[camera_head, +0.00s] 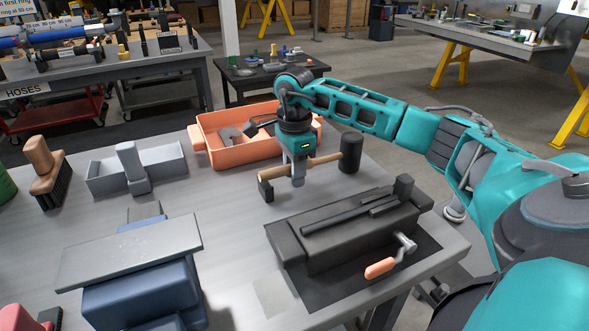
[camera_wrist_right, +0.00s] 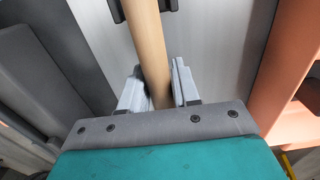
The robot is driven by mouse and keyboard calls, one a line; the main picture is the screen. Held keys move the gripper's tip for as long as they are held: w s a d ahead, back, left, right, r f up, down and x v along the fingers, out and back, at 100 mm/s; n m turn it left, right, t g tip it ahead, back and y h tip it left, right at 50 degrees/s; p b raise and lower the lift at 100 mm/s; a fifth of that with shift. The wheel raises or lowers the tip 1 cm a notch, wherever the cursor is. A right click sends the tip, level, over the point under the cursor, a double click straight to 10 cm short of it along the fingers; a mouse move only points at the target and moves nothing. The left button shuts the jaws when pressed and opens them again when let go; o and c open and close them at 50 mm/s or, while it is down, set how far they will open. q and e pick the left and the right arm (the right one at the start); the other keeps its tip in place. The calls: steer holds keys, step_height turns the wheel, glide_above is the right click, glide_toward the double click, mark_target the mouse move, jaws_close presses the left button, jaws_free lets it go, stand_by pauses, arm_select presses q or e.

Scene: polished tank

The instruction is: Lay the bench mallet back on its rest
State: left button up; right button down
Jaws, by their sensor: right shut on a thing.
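The bench mallet has a pale wooden handle (camera_head: 322,159) and a dark cylindrical head (camera_head: 351,150) at its right end. My right gripper (camera_head: 298,176) points down and is shut on the handle. In the right wrist view the handle (camera_wrist_right: 148,45) runs between the two fingers (camera_wrist_right: 157,92). A dark bracket, seemingly the rest (camera_head: 265,190), stands at the handle's left end. In the wrist view its dark prongs (camera_wrist_right: 116,10) flank the handle. I cannot tell whether the handle touches it. My left gripper is not in view.
An orange bin (camera_head: 235,158) stands just behind the mallet. A dark vise-like block (camera_head: 345,245) with an orange-gripped crank (camera_head: 380,268) stands in front. A blue block with a grey plate (camera_head: 130,252), a grey tray (camera_head: 165,163) and a brush (camera_head: 45,170) lie left.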

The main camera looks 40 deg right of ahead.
steer(key=shift+f, duration=0.35)
steer(key=c, duration=0.7)
jaws_free()
steer(key=shift+c, duration=0.2)
step_height(320, 180, up, 6)
steer(key=p, duration=0.4)
steer(key=shift+f, duration=0.1)
steer(key=shift+r, duration=1.1)
